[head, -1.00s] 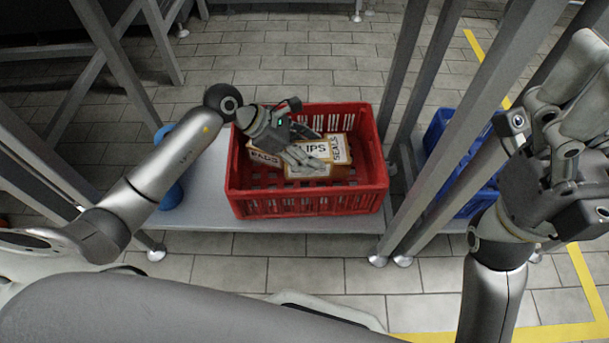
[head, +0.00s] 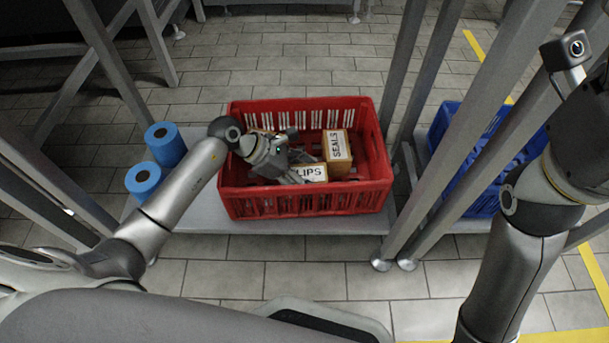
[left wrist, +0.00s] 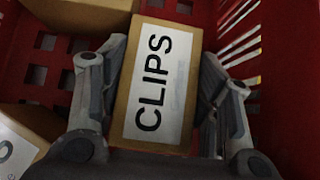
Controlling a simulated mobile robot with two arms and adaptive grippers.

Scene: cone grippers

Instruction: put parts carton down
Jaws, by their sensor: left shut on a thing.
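The parts carton, a tan box labelled CLIPS (head: 313,173), is inside the red crate (head: 310,206). My left gripper (head: 300,168) reaches down into the crate and is shut on this carton. In the left wrist view the CLIPS carton (left wrist: 155,85) sits between the two fingers, label toward the camera. I cannot tell whether its underside touches the crate floor. A carton labelled SEALS (head: 337,148) stands behind and to the right of it. Another carton shows partly at the lower left of the wrist view (left wrist: 20,150). My right gripper's fingers are out of view.
The crate stands on a grey shelf (head: 200,215). Two blue rolls (head: 165,145) (head: 144,180) stand left of the crate, near my left arm. A blue crate (head: 480,150) is at the right beyond metal posts (head: 440,140).

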